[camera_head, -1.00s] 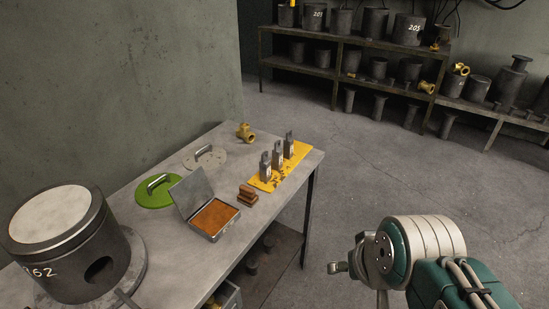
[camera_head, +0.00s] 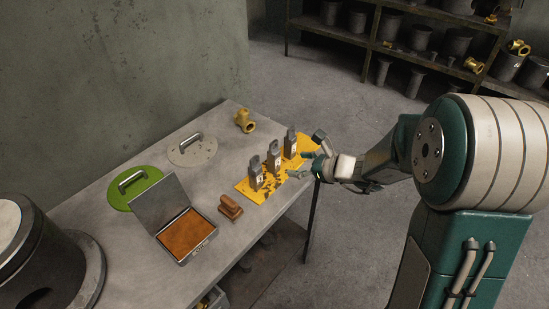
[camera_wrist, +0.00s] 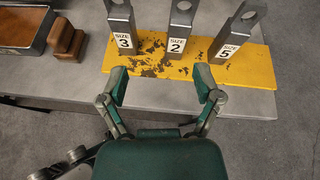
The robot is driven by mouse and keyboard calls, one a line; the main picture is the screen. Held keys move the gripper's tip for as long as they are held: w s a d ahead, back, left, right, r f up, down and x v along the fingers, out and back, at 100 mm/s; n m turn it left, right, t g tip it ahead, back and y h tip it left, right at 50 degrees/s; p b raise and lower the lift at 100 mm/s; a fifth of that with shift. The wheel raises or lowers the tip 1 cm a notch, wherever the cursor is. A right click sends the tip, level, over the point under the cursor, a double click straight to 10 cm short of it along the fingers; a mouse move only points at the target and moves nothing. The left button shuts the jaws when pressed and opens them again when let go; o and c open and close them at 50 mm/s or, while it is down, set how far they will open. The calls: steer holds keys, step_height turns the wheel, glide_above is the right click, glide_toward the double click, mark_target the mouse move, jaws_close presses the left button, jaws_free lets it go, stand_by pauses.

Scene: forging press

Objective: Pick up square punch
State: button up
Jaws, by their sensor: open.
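Three grey metal punches stand upright in a row on a yellow plate (camera_head: 249,193), which also shows in the wrist view (camera_wrist: 255,70). In the wrist view they are labelled SIZE 3 (camera_wrist: 121,22), SIZE 2 (camera_wrist: 180,25) and SIZE 5 (camera_wrist: 232,32), from left to right. In the head view they are the left (camera_head: 255,173), middle (camera_head: 274,160) and right (camera_head: 290,143) punches. Their lower shapes do not show which is square. My gripper (camera_wrist: 162,85) is open and empty, in front of the row, roughly facing the SIZE 2 punch, touching none. It also shows in the head view (camera_head: 307,157).
A brown wooden stamp (camera_head: 230,207) and an open case with an orange pad (camera_head: 186,235) lie left of the plate. A brass fitting (camera_head: 244,121), a green disc (camera_head: 135,188) and a grey disc (camera_head: 192,151) sit behind. Table (camera_head: 120,230) edge is under my gripper.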

mark_target(278, 159)
steer(key=w+a+f, duration=0.2)
steer(key=w+a+f+m, duration=0.1)
steer(key=w+a+f, duration=0.1)
steer(key=w, duration=0.1)
steer(key=w+a+f+m, duration=0.1)
steer(key=w+a+f, duration=0.1)
steer(key=w+a, duration=0.1)
steer(key=shift+t, duration=0.4)
